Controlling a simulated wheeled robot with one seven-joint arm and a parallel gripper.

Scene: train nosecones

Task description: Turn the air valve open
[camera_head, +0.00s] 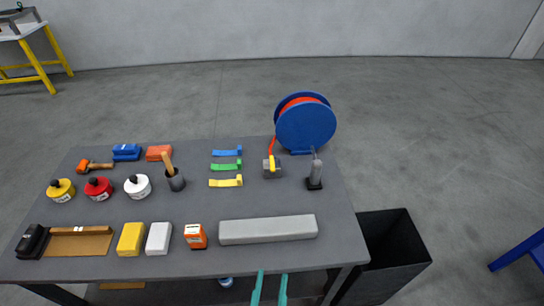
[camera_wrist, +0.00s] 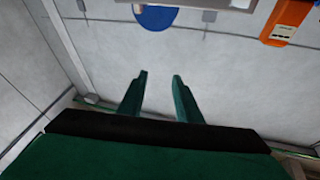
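The air valve (camera_head: 271,165) is a small grey block with a yellow handle, at the back right of the grey table. An orange-red hose runs from it up to the blue hose reel (camera_head: 306,124). The handle looks roughly upright in the picture; its exact setting is too small to tell. I cannot make out the valve in the wrist view.
A long grey block (camera_head: 268,230) lies between my gripper and the valve. A dark grey tool with an upright stem (camera_head: 314,175) stands right of the valve. Coloured clips (camera_head: 227,167) lie to its left. A black bin (camera_head: 397,255) stands right of the table.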

